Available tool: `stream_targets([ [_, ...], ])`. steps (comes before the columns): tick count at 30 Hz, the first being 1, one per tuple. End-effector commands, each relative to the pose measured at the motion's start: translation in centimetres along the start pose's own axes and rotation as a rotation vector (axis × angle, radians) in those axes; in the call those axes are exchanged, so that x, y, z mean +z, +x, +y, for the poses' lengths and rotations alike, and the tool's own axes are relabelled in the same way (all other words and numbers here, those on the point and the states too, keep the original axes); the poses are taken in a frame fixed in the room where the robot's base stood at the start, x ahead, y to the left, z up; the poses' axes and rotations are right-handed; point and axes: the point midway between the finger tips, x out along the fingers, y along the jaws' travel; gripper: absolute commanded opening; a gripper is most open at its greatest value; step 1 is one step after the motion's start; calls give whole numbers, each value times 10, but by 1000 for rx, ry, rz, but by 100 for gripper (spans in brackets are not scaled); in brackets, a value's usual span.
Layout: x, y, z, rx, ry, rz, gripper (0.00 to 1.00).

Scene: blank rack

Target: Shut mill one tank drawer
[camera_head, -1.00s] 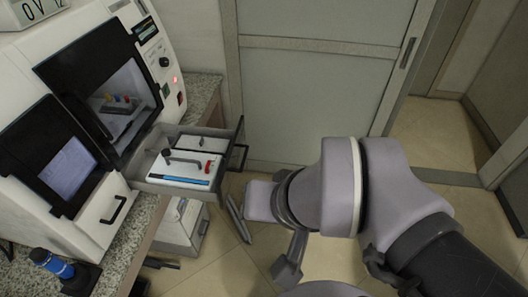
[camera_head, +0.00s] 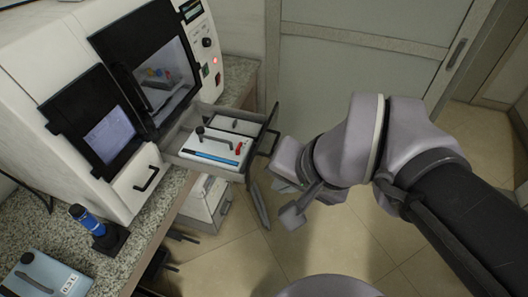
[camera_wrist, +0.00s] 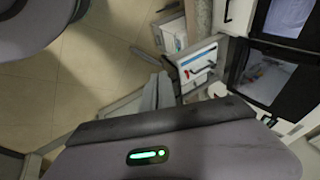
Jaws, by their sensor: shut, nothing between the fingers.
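The tank drawer (camera_head: 183,158) stands pulled out of the white mill (camera_head: 60,50), with its dark handle (camera_head: 268,143) facing the floor area on the right. Inside lie a white panel, a dark bent lever, a blue bar and a red part. In the wrist view the drawer (camera_wrist: 186,86) shows right of my fingers. My gripper (camera_wrist: 160,78) is shut and empty, its fingertips close to the drawer's front; I cannot tell whether they touch. In the head view my wrist (camera_head: 288,154) is just right of the handle, and the fingers are mostly hidden.
A speckled counter (camera_head: 150,215) carries the mill, a blue-and-black cylinder on a stand (camera_head: 92,226) and a blue-grey box (camera_head: 45,275). A white box (camera_head: 205,203) and a long grey bar (camera_head: 259,206) sit below the drawer.

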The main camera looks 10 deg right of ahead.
Motion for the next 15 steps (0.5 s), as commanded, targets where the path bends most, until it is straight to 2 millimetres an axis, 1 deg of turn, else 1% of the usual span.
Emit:
stream_targets([
  [1, -22, 10, -8, 22, 160, -45, 0],
  [2, -37, 21, -12, 34, 283, -73, 0],
  [3, -58, 38, -16, 53, 454, -104, 0],
  [5, -87, 69, -14, 85, 707, -144, 0],
  [6, -103, 91, -10, 109, 868, -167, 0],
  [7, -114, 107, -5, 128, 981, -181, 0],
  [9, -132, 143, 8, 168, 1209, -204, 0],
  [12, -146, 180, 27, 211, 1435, -219, 0],
  [15, -149, 199, 37, 233, 1537, -224, 0],
])
